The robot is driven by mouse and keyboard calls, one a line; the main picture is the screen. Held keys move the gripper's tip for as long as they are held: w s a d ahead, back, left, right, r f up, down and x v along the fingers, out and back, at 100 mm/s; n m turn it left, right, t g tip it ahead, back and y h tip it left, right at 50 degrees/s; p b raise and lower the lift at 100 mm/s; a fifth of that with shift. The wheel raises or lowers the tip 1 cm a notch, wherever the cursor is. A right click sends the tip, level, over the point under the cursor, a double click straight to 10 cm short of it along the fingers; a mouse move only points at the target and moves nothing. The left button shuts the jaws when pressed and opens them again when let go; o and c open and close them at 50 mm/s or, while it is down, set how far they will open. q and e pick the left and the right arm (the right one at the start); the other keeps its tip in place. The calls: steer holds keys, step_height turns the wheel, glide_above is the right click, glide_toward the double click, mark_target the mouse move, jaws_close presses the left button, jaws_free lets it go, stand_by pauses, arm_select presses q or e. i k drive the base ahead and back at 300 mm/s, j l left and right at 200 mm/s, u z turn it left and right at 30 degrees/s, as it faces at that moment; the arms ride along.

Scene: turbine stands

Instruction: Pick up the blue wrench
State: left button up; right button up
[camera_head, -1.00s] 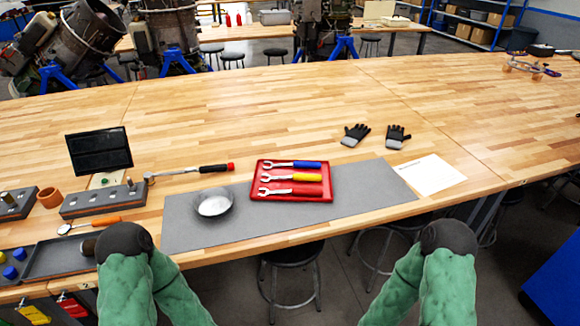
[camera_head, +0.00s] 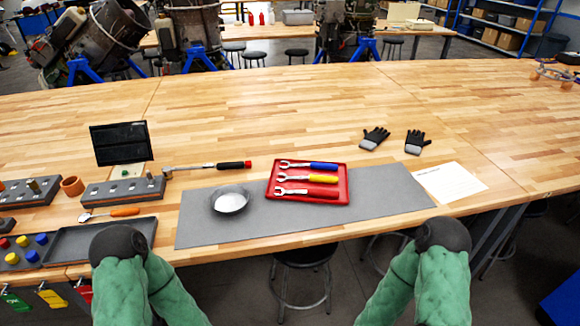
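The blue wrench (camera_head: 309,166), with a blue handle and a silver open end to the left, lies at the back of a red tray (camera_head: 343,195). A yellow-handled wrench (camera_head: 308,179) lies in front of it, and a red-handled wrench (camera_head: 306,192) is nearest me. The tray sits on a grey mat (camera_head: 390,200) on the wooden table. Both my arms, in green covers, show at the bottom, left and right, in front of the table. Neither gripper's fingers can be seen, and nothing of mine touches the tray.
A metal bowl (camera_head: 229,200) stands on the mat left of the tray. A ratchet (camera_head: 207,167) lies behind it. Black gloves (camera_head: 375,138) and a paper sheet (camera_head: 450,182) are to the right. A dark tray (camera_head: 75,241) and socket holders are at left. The table behind is clear.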

mark_target(313, 165)
steer(key=i+l+u, duration=0.15)
steer(key=l+u, duration=0.25)
steer(key=i+l+u, duration=0.1)
steer(key=u, duration=0.3)
steer(key=l+u, duration=0.4)
